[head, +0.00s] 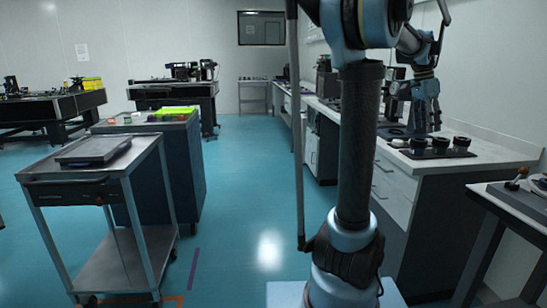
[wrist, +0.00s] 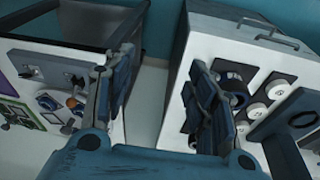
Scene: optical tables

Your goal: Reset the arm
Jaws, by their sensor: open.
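My blue-grey arm (head: 355,145) rises through the right-centre of the head view. It bends at a joint near the top edge, and its far part hangs down over the white counter at right. My gripper (head: 422,108) is at that far end, small and partly dark in the head view. In the wrist view my gripper (wrist: 162,68) shows its two fingers spread well apart, open, with nothing between them. I cannot tell whether the fingers touch anything.
The white counter (head: 432,166) holds several black round holders (head: 440,147) near my gripper. A small table (head: 515,196) stands at right. A metal cart (head: 95,172) and a dark cabinet (head: 178,170) stand at left. The blue floor (head: 245,190) between is clear.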

